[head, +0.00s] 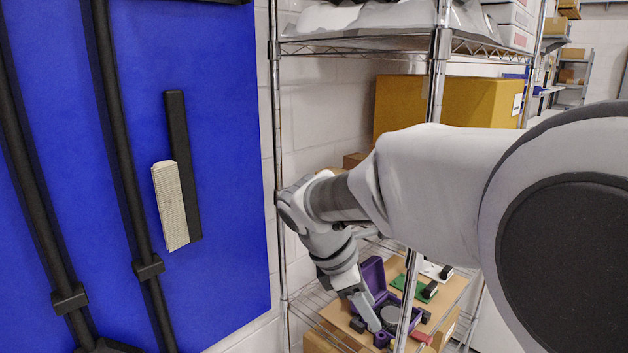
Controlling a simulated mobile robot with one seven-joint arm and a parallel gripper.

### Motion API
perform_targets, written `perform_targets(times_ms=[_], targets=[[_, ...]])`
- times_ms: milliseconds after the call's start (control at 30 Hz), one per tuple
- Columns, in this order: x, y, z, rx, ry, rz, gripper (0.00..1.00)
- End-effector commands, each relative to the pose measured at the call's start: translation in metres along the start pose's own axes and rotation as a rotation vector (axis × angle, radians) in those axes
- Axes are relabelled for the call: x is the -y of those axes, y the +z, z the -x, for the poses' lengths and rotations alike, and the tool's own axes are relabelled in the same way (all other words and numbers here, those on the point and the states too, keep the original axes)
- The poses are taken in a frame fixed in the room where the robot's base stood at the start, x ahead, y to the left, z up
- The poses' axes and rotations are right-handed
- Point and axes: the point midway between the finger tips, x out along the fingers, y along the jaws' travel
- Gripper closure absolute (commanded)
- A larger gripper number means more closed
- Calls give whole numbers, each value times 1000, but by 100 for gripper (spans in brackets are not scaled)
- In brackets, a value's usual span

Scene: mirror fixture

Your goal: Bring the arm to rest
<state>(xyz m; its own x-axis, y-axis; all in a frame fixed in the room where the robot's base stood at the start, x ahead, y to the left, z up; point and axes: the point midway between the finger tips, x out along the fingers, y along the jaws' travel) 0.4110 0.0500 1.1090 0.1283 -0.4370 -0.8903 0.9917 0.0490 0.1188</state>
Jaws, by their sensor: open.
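My arm reaches in from the right and passes between the posts of a wire shelf rack (277,130). My gripper (368,318) points down at the lower shelf. It is open, close to the left side of a purple box (374,276) with its lid raised. A round grey disc (390,314) shows at the box, partly behind the rack's front post. I cannot tell whether the fingers touch the box.
A green piece (413,287) and small dark and red parts lie on a brown board (452,290) by the box. A yellow carton (480,100) stands behind my arm. A blue panel (225,90) with black bars fills the left. The front post (437,85) stands close to my arm.

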Motion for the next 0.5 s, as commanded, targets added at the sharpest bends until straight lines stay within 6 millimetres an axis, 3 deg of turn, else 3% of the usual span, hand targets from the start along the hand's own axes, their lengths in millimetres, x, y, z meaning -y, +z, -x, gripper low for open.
perform_targets(times_ms=[33, 200, 500], targets=[[12, 14, 7, -45, 5, -109, 50], [49, 41, 22, -185, 5, -471, 50], [113, 68, 42, -422, -19, -1109, 50]])
